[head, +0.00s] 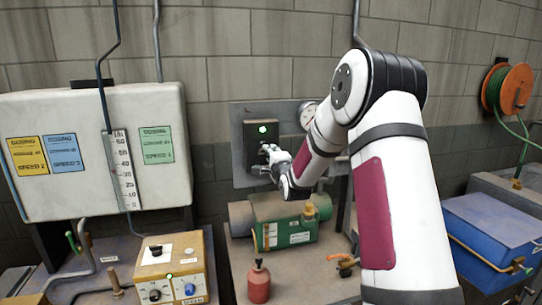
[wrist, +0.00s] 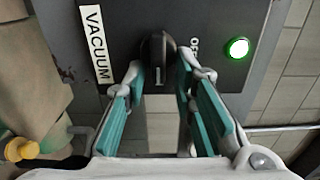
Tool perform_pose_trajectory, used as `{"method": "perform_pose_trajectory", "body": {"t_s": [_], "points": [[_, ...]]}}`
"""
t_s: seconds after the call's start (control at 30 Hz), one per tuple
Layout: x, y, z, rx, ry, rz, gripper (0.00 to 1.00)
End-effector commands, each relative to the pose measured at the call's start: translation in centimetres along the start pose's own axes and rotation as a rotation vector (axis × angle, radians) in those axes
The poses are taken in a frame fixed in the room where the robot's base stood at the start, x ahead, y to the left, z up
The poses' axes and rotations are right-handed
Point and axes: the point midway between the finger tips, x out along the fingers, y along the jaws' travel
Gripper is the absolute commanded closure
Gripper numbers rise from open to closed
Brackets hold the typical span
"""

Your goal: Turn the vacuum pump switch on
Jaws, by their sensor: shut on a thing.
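The vacuum switch is a black knob (wrist: 157,48) on a dark box, seen in the wrist view beside a white VACUUM label (wrist: 95,43). A round green lamp (wrist: 238,47) on the same box is lit. In the head view the dark switch box (head: 250,153) hangs on a grey wall panel, and its green lamp (head: 263,129) glows. My gripper (wrist: 161,72) has its teal-padded fingers on either side of the knob, shut on it. In the head view my gripper (head: 270,156) is at the front of the box and mostly hides the knob.
A green pump (head: 285,224) sits on the bench below the switch box, with a red bottle (head: 259,284) in front. A round gauge (head: 308,115) is on the panel beside my arm. A yellow control box (head: 172,262) and a white tank (head: 80,190) stand left.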

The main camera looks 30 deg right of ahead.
Motion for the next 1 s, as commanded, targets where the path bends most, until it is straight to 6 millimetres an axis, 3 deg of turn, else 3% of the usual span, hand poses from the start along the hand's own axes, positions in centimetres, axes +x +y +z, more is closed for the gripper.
{"method": "perform_pose_trajectory", "body": {"t_s": [0.07,0.1,0.17,0.57,0.77,1.0], "points": [[-0.1,0.7,0.2,0.001,-0.004,0.014,1.00],[-0.1,0.7,0.2,0.001,-0.004,0.014,0.69],[-0.1,0.6,0.2,0.001,-0.005,0.014,0.55],[-0.4,0.2,0.1,0.000,-0.003,0.006,0.54],[-3.3,0.2,0.1,-0.001,-0.002,0.007,0.54],[-8.2,0.2,0.1,0.000,-0.003,0.008,0.54]]}}
